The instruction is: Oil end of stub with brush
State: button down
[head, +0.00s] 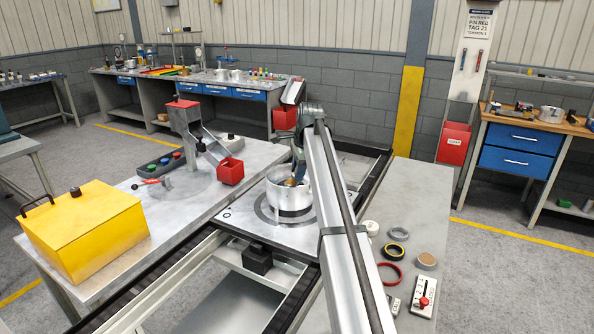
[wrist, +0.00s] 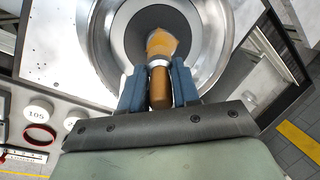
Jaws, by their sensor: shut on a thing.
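My gripper (wrist: 158,88) is shut on the brown handle of a brush (wrist: 159,75). The brush has a pale metal band and orange-tan bristles, which point into a round silver housing (wrist: 205,65). A dark disc (wrist: 130,40) shows inside the housing, behind the bristles. I cannot tell whether the bristles touch anything. No stub end can be made out; the brush and gripper cover part of the inside. In the head view the housing (head: 290,205) stands on a metal pallet, with my gripper (head: 297,172) above its opening and partly hidden by my arm.
A yellow box (head: 85,232) stands on the left table. Rings, including a red one (head: 388,274), and a small red-knobbed switch box (head: 424,298) lie on the right table. Conveyor rails run beside the pallet.

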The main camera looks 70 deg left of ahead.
jog(key=shift+r, duration=0.15)
jog(key=shift+r, duration=2.85)
jog(key=shift+r, duration=0.1)
jog(key=shift+r, duration=1.4)
